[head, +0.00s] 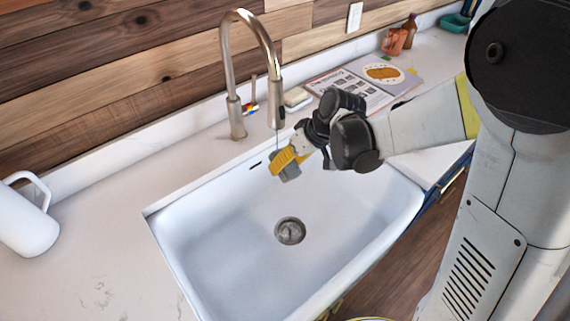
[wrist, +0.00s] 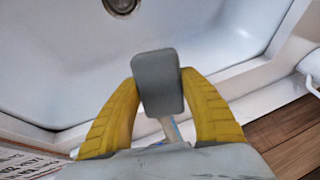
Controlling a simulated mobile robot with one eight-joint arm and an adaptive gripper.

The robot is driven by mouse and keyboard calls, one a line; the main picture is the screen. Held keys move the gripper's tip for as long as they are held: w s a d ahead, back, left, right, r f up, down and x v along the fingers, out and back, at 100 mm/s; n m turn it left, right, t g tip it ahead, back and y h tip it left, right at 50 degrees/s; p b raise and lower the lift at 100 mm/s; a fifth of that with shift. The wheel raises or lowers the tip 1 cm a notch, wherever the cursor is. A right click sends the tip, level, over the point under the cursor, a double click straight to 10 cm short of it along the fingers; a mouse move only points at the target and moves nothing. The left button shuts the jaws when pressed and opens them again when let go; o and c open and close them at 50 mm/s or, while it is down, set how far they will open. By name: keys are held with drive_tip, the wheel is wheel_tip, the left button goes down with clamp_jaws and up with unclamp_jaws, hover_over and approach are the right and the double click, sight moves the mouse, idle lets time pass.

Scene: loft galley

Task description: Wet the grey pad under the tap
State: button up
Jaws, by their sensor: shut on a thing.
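My gripper (head: 284,162) has yellow fingers and is shut on the grey pad (head: 290,172), above the back part of the white sink (head: 235,215). In the wrist view the grey pad (wrist: 158,85) is a rounded block gripped between both fingers. The tap (head: 229,75) is a tall brushed-metal arch behind the sink, with its nozzle (head: 277,117) pointing down. A thin line runs down from the nozzle towards the pad and looks like a water stream. The pad is just below the nozzle. I cannot tell whether the stream touches it.
The drain (head: 290,231) is in the sink floor. A white jug (head: 27,222) stands on the left counter. A small white block (head: 297,98), an open book (head: 348,90) and brown bottles (head: 396,40) are along the back right. The sink's front is clear.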

drive_tip(key=s+d, duration=0.3)
drive_tip(key=d, duration=0.4)
drive_tip(key=shift+s, duration=0.4)
drive_tip(key=shift+d+r, duration=0.1)
drive_tip(key=shift+d, duration=0.05)
idle(1.2)
drive_tip(key=s+d+r+p, duration=0.2)
drive_tip(key=d+r, duration=0.2)
drive_tip(key=shift+s+p, duration=0.2)
drive_tip(key=shift+p, duration=0.2)
